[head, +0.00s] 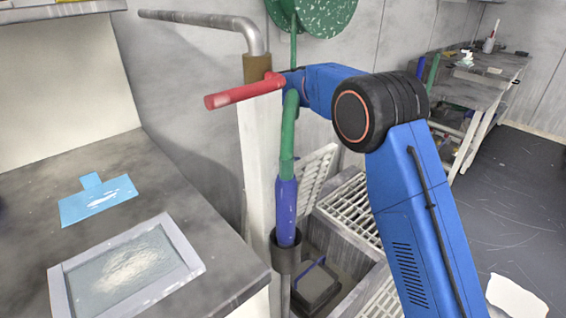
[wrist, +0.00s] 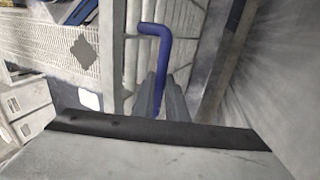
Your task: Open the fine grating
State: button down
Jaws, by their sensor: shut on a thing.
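My gripper (wrist: 160,82) shows in the wrist view as two dark grey fingers, close together. They are shut on the lower part of a bent blue handle (wrist: 154,30), whose hooked end sticks out above the fingertips. A pale grating with a fine mesh (wrist: 65,45) lies to the left, with a dark patch in it. A slatted grating (wrist: 184,30) lies behind the handle. I cannot tell which grating the handle belongs to. In the head view pale gratings (head: 355,217) show left of my blue arm, but I cannot make out my fingers there.
A red handle (head: 245,91) and a green and blue pipe (head: 285,210) stand close by my arm. A grey counter (head: 120,170) at left holds a blue sheet (head: 98,201) and a framed tray (head: 62,292). A bench (head: 470,92) stands back right; dark floor there is open.

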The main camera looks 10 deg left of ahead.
jog(key=shift+f, duration=0.35)
jog(key=c, duration=1.8)
grip_release()
jog(key=shift+a+f, duration=0.1)
jog(key=shift+o, duration=0.2)
jog(key=shift+r, duration=0.2)
jog(key=shift+r, duration=0.1)
jog(key=v, duration=1.7)
jog(key=shift+w, duration=0.15)
